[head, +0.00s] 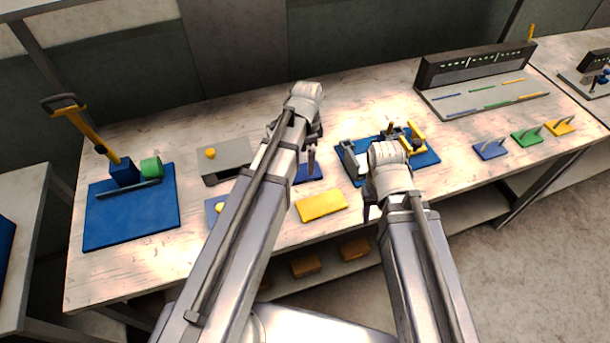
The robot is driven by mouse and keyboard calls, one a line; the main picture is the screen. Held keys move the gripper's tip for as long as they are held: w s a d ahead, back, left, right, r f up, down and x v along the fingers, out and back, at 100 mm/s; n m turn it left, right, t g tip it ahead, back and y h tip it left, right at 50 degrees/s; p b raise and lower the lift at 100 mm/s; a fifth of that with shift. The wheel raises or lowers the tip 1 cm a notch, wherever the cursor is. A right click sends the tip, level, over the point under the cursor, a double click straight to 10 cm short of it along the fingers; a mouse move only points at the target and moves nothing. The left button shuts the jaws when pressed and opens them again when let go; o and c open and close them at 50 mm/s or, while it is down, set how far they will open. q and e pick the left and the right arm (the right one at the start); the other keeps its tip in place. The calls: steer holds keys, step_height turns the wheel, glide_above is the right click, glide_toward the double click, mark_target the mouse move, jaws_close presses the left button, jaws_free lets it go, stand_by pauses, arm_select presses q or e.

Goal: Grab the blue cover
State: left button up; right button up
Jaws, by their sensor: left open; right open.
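A small flat blue piece with a raised grey handle (490,148) lies on the right part of the bench. Other blue plates are in view: one (308,174) beneath my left gripper and one (214,206) partly behind my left arm. I cannot tell for sure which is the blue cover. My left gripper (311,152) is open over the middle of the bench, near the blue plate there. My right gripper (372,203) is open near the front edge, left of the handled blue piece and apart from it. Its fingers are mostly hidden by my wrist.
Green (527,135) and yellow (560,126) handled pieces sit beside the blue one. A blue base with clamps (424,157) is behind my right wrist. A yellow plate (322,205) lies between my arms. A lever press stands on a blue mat (130,222) at left.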

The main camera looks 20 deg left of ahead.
mark_target(306, 171)
arm_select(q)
steer(key=shift+f, duration=0.1)
step_height(306, 171, down, 5)
steer(key=b, duration=0.5)
steer(key=shift+s+f, duration=0.1)
steer(key=shift+f, duration=0.05)
steer(key=shift+c, duration=0.2)
steer(key=c, duration=1.1)
steer(key=shift+r, duration=0.2)
step_height(306, 171, up, 10)
steer(key=p, duration=1)
